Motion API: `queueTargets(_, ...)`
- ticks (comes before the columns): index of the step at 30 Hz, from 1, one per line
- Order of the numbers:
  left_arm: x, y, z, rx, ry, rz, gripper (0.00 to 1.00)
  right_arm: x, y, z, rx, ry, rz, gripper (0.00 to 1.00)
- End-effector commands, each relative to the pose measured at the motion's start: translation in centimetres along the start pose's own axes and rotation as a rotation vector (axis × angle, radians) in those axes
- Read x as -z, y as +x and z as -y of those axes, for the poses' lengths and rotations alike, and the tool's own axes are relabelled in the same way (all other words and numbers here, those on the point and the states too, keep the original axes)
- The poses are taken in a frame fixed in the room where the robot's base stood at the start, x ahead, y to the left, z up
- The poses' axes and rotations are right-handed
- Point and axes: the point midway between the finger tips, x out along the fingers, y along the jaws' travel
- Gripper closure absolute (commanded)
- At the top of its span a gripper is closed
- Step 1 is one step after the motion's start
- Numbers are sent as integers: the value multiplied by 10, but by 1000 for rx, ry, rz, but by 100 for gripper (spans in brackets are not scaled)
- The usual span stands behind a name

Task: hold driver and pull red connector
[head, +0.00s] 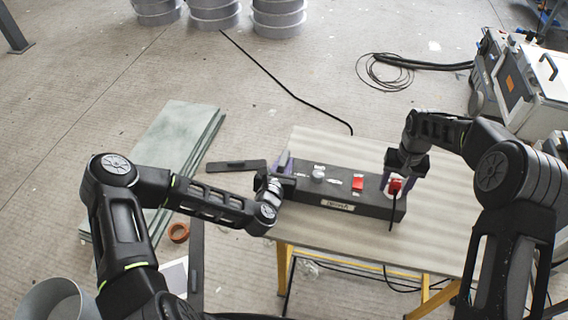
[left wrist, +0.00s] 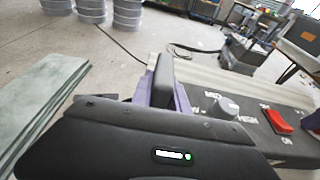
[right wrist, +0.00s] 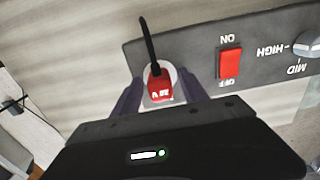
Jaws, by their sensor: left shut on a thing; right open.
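The driver (head: 340,200) is a long dark box with a grey knob, a red switch (head: 357,184) and a label plate on its front, lying on the table. It also shows in the right wrist view (right wrist: 195,58). My left gripper (head: 283,166) is shut on the driver's left end; its purple fingers show in the left wrist view. The red connector (right wrist: 160,86) sits in a round white socket at the driver's right end, with a black cable from it. My right gripper (right wrist: 160,98) is open, its purple fingers on either side of the connector.
The striped table (head: 440,240) has yellow legs and free room behind and right of the driver. Greenish boards (head: 180,135) lie on the floor to the left, with an orange tape roll (head: 178,232) nearby. A coiled black cable (head: 385,72) and a machine (head: 520,80) stand beyond.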

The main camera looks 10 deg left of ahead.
Motion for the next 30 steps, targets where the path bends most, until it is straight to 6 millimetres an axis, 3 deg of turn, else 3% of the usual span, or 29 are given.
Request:
queueTargets(23, 0, 0, 0, -1, 0, 0, 100, 0, 0, 0, 0, 0, 0, 49)
queueTargets(30, 0, 0, 0, -1, 0, 0, 100, 0, 0, 0, 0, 0, 0, 67)
